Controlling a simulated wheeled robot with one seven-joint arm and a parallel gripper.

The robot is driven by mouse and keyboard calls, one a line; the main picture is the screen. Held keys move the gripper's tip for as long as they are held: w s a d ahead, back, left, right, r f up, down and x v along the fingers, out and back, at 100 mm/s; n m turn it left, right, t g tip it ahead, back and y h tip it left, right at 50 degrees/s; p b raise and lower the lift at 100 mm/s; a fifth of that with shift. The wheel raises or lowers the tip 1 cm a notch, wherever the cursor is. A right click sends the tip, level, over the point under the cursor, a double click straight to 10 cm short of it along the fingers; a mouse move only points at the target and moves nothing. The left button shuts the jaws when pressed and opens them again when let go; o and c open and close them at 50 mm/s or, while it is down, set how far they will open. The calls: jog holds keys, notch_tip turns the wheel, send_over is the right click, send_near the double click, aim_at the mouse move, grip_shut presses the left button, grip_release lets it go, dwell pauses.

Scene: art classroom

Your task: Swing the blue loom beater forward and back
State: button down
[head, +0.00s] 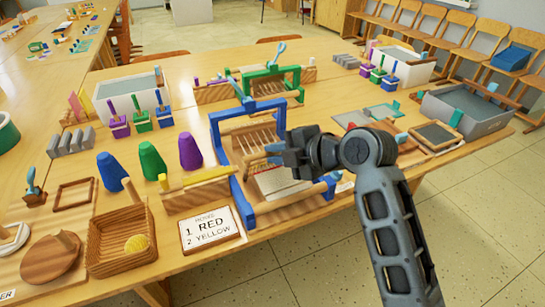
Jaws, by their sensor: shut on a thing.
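The blue loom (262,218) stands at the front middle of the table, with wooden rollers and pale threads. Its blue beater (250,106) is an upright frame with a top bar and a light-blue handle (238,89). My gripper (274,151) reaches in from the right and is shut at the right side of the beater, below the top bar. My gripper and wrist hide the right post there, so the exact contact is not visible. Pale cloth (277,182) lies low in the loom.
A green loom (273,79) stands just behind. Purple, green and blue cones (111,172) and a card (211,230) are to the left. A grey tray (465,110) and wooden frame (436,135) are to the right. Free floor lies in front of the table.

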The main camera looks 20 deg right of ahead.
jog(key=shift+s+f+n+t+y+b, duration=0.3)
jog(key=shift+s+f+t+b, duration=0.8)
jog(key=shift+b, duration=1.7)
jog(key=shift+s+r, duration=0.1)
jog(key=shift+s, duration=0.1)
jog(key=c, duration=1.1)
grip_release()
jog(key=shift+r, duration=0.1)
jog(key=v, duration=0.7)
jog(key=shift+s+d, duration=0.15)
jog(key=shift+s, duration=0.2)
